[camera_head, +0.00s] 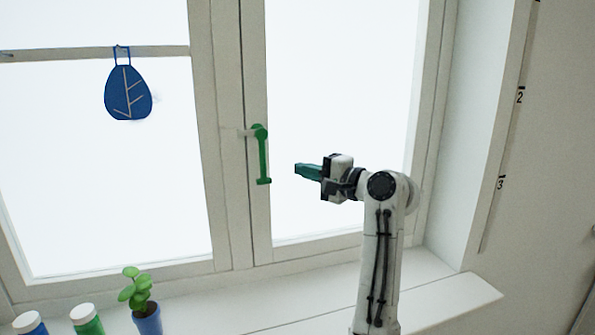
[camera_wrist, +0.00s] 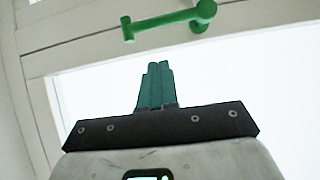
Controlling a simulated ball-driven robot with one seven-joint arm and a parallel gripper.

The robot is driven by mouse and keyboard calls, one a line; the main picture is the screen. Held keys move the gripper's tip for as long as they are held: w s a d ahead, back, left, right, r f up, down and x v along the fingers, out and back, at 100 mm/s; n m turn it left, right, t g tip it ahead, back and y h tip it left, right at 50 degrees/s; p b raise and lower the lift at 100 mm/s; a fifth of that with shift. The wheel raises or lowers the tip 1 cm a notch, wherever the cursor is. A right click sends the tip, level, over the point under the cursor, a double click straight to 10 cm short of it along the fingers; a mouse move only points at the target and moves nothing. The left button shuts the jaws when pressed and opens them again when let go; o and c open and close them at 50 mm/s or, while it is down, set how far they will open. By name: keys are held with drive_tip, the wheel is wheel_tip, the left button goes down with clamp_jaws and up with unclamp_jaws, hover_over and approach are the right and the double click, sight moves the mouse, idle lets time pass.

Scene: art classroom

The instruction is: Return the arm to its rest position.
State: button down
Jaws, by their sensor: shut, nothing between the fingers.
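My gripper (camera_head: 297,169) is at the end of my raised arm, in front of the right window pane. Its green fingers are shut with nothing between them, and they point left. The closed fingers (camera_wrist: 156,70) also show in the wrist view. To the left of the fingertips is a green window handle (camera_head: 263,155), hanging downward on the frame. A gap shows between the fingertips and the handle in the head view. In the wrist view the handle (camera_wrist: 170,21) lies beyond the fingertips, apart from them.
A blue leaf-shaped ornament (camera_head: 128,92) hangs on the left window. A plant in a blue pot (camera_head: 148,320) and two bottles, one blue (camera_head: 30,324) and one green (camera_head: 88,322), stand at the lower left. The sill (camera_head: 440,298) is bare at right. A marked strip (camera_head: 510,130) runs up the right wall.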

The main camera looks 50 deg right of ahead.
drive_tip(key=s+b, duration=0.1)
drive_tip(key=s, duration=0.5)
drive_tip(key=shift+s+d, duration=0.3)
drive_tip(key=shift+s, duration=0.1)
drive_tip(key=shift+r, duration=0.1)
